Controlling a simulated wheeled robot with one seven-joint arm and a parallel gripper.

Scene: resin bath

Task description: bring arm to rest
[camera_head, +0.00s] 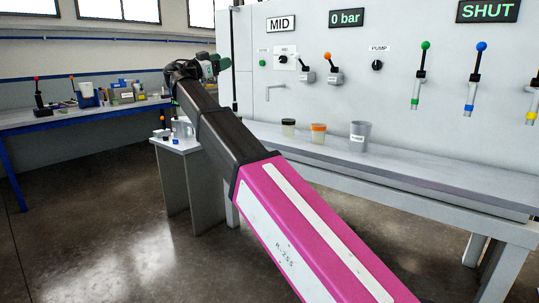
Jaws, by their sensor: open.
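My arm reaches from the lower right, with a pink and white link and then a black link, toward the upper left. My gripper (216,64) is at its far end, small in the picture, in front of the left edge of the grey panel. It is open. Its grey body and a dark green part show, but the fingertips are too small to make out clearly. I see nothing held in it. The wrist and the black link hide part of what is behind them.
A grey bench (424,186) under the panel bears several cups. A small side table (180,146) with a clear jug (183,128) stands below the wrist. Levers with coloured knobs stick out from the panel (390,95). A blue-framed workbench (75,118) is at left. The floor (100,210) at lower left is clear.

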